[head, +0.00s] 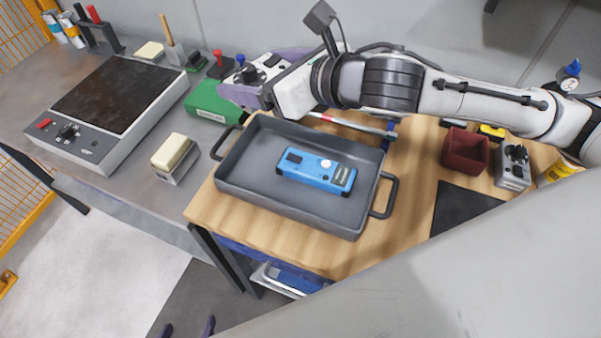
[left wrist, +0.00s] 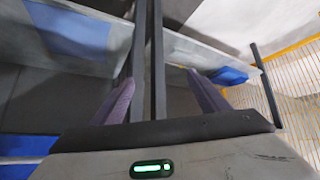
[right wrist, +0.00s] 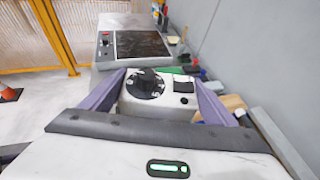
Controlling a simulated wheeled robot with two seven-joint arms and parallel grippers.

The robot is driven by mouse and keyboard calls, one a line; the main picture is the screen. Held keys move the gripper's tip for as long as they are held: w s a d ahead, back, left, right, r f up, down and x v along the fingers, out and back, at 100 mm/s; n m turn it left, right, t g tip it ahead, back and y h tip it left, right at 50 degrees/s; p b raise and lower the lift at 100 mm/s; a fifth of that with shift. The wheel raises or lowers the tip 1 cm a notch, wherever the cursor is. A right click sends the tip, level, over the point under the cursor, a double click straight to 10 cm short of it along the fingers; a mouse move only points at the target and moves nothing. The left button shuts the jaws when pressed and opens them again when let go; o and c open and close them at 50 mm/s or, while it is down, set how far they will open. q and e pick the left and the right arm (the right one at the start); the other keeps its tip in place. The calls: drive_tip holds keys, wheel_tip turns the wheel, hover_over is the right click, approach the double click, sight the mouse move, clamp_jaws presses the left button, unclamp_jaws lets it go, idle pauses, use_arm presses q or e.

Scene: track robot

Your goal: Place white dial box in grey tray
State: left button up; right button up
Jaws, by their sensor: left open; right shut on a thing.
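The white dial box (head: 268,64) has a black dial on top and is held between the purple fingers of my right gripper (head: 258,78). It also shows in the right wrist view (right wrist: 172,101), gripped on both sides. The grey tray (head: 232,194) lies on the wooden table top, with a handle at each end.
A blue device (head: 318,170) lies in the middle of the tray, with bare floor around it. A green box (head: 212,104) stands behind the tray's left end.

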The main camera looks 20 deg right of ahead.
drive_tip(key=f+n+y, duration=0.1)
drive_tip(key=f, duration=0.3)
drive_tip(key=a+f+n+g+y+b, duration=0.1)
drive_tip(key=f, duration=0.2)
drive_tip(key=f+n+g+y, duration=0.1)
drive_tip(key=f, duration=0.3)
drive_tip(key=shift+s+a+f+n+y, duration=0.3)
drive_tip(key=shift+f, duration=0.05)
use_arm(q)
drive_tip(key=shift+w+f+b, duration=0.3)
drive_tip(key=shift+f+b, duration=0.05)
drive_tip(key=shift+f, duration=0.15)
drive_tip(key=shift+w+f+b, duration=0.25)
drive_tip(key=shift+f+b, duration=0.1)
drive_tip(key=shift+f, duration=0.1)
use_arm(e)
drive_tip(key=shift+f, duration=2.5)
drive_tip(key=shift+f, duration=0.15)
drive_tip(key=o, duration=0.9)
drive_tip(key=shift+o, duration=0.2)
